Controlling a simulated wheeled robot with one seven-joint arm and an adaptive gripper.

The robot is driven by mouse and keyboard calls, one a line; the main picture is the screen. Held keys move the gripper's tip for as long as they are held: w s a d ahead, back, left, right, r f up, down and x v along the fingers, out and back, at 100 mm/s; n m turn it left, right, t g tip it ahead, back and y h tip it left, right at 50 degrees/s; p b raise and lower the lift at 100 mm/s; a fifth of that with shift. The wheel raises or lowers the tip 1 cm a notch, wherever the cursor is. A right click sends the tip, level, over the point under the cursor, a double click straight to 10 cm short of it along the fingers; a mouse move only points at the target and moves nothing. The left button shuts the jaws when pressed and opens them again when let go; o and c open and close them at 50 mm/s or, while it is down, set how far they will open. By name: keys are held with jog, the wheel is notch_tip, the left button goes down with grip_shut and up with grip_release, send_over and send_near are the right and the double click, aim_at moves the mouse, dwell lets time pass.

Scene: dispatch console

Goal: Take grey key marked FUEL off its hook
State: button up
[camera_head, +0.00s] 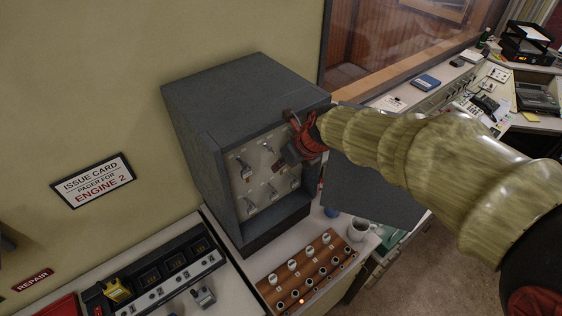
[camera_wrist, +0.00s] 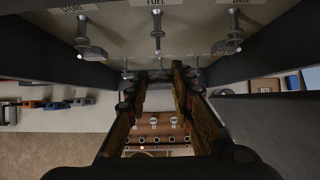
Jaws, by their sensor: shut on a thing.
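The open grey key cabinet (camera_head: 222,125) stands against the wall, with several keys on hooks on its pale back panel. My gripper (camera_head: 293,151) reaches into its upper right part. In the wrist view, my gripper (camera_wrist: 160,76) is shut on the grey FUEL key (camera_wrist: 159,98), whose grey body shows between the fingers. The hook (camera_wrist: 157,32) under the FUEL label (camera_wrist: 157,2) is just beyond the fingertips. I cannot tell whether the key still touches it. The fingers and arm hide part of the key.
Keys hang on neighbouring hooks left (camera_wrist: 92,50) and right (camera_wrist: 229,45), close to the fingers. The cabinet door (camera_head: 365,190) stands open at the right. Below are a wooden switch panel (camera_head: 312,262) and a white mug (camera_head: 359,229).

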jog(key=shift+s+d+r+p, duration=0.15)
jog(key=shift+s+d+r, duration=0.1)
jog(key=shift+s+d, duration=0.25)
jog(key=shift+s+d+r+p, duration=0.2)
jog(key=shift+s+d+r, duration=0.1)
jog(key=shift+s, duration=0.35)
jog(key=shift+s+d+r+p, duration=0.15)
jog(key=shift+s+d+r, duration=0.15)
jog(key=shift+s, duration=0.25)
